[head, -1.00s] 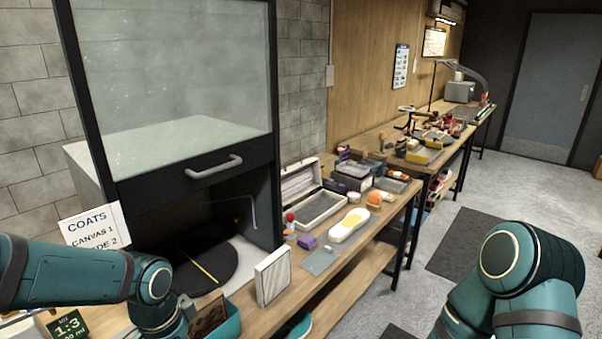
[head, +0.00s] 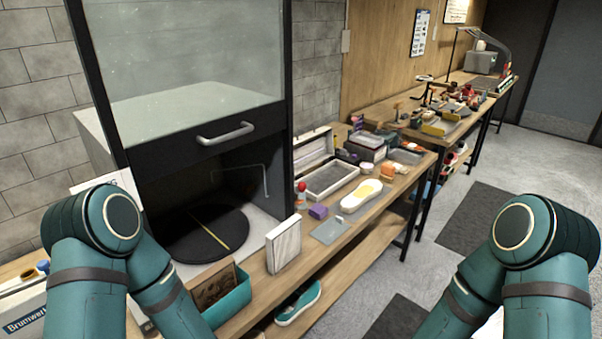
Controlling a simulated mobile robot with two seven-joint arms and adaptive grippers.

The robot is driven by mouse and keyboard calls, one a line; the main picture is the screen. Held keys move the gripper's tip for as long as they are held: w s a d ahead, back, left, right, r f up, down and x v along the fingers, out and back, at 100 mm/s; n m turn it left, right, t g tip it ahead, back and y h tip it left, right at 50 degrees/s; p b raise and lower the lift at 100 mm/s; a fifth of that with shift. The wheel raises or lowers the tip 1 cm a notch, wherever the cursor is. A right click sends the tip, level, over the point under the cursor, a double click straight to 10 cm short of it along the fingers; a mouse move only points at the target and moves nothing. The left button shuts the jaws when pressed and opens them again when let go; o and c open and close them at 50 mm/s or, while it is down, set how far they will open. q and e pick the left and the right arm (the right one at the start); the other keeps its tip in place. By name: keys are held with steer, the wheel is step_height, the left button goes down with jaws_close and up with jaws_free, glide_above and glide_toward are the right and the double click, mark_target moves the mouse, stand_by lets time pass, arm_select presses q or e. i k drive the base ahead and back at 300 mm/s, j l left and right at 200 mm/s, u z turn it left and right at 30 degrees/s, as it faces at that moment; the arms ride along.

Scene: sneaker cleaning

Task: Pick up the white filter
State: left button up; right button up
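The white filter (head: 284,245) is a thin rectangular block with a pale pleated-looking face. It stands upright on the wooden workbench near its front edge, just in front of the dark spray booth and behind the teal bin. Nothing holds it. Both of my arms show only as teal links, the left at the lower left and the right at the lower right. Neither gripper is in view.
A teal bin (head: 236,300) stands in front of the filter. The booth (head: 200,150) with its round black turntable (head: 203,235) is behind. A grey plate (head: 331,230), purple block (head: 318,212), pale sole (head: 361,195) and open case (head: 330,180) lie to the right. A sneaker (head: 298,304) sits below.

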mark_target(283, 243)
steer(key=i+l+u, duration=0.1)
steer(key=u, duration=0.25)
steer(key=i+l+u, duration=0.1)
steer(key=u, duration=0.3)
steer(key=i+l+u, duration=0.1)
steer(key=l, duration=0.2)
steer(key=i+l+u, duration=0.15)
steer(key=l, duration=0.2)
steer(key=l+u, duration=0.1)
steer(key=l, duration=0.2)
steer(key=i+l, duration=0.1)
steer(key=l, duration=0.55)
steer(key=i+l, duration=0.15)
steer(key=l, duration=0.4)
steer(key=k+u, duration=0.05)
